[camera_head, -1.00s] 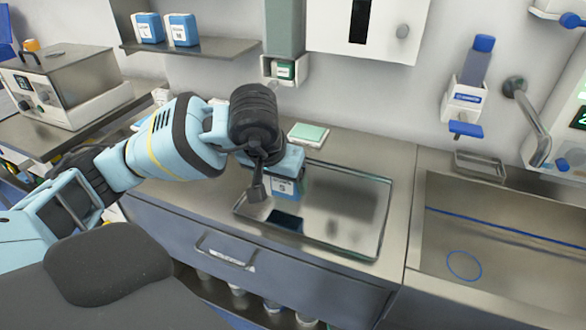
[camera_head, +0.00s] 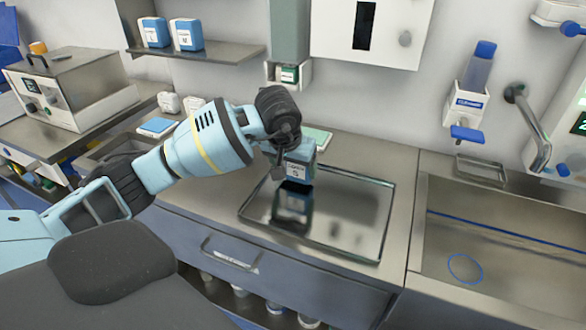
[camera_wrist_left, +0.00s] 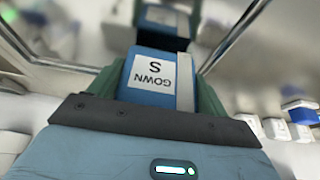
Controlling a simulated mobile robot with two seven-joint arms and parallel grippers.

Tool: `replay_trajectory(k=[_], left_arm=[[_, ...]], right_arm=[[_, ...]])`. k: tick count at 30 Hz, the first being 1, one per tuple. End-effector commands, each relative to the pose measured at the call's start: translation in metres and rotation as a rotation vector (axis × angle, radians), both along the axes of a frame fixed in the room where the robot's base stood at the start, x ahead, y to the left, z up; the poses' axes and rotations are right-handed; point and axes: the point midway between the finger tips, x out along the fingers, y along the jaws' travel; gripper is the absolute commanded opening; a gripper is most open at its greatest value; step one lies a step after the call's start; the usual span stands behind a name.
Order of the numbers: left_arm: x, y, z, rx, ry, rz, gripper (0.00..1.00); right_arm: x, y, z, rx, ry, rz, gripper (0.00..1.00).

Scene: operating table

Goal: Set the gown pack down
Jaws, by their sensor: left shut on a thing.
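The gown pack (camera_head: 299,172) is a blue block with a white label. In the left wrist view the pack (camera_wrist_left: 152,78) reads "GOWN S". My left gripper (camera_head: 283,170) is shut on it, with green fingers on both sides in the left wrist view. The pack is over the rear left part of a shiny metal tray (camera_head: 345,247) on the counter. Its reflection shows in the tray below it, with a dark band between; it looks slightly above the tray. My arm hides part of its left side. My right gripper is not in view.
A sink (camera_head: 495,240) is at right, a metal box-like device (camera_head: 62,85) at left. A shelf (camera_head: 200,52) with blue boxes is above. The tray's right and front parts are clear.

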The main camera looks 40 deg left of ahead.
Motion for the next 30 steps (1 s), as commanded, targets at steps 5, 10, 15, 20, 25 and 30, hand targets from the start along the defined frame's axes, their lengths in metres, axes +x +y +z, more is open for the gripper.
replay_trajectory(k=[5, 10, 15, 20, 25, 30], left_arm=[[0.001, 0.000, -0.012, -0.002, -0.004, 0.001, 0.51], [0.001, 0.000, -0.013, 0.000, -0.005, 0.001, 0.51], [0.001, 0.000, -0.016, 0.000, -0.004, 0.001, 0.51], [0.000, 0.000, -0.017, -0.001, -0.004, 0.001, 0.89], [0.000, 0.000, -0.017, 0.000, -0.004, 0.001, 0.99], [0.000, 0.000, -0.016, 0.000, -0.004, 0.001, 0.99]], right_arm=[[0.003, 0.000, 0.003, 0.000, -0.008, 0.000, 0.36], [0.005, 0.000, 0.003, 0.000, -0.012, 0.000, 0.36], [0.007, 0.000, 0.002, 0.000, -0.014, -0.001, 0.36], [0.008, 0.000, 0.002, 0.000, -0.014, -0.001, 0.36], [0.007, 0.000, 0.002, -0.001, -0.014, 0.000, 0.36], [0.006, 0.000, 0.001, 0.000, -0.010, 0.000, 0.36]])
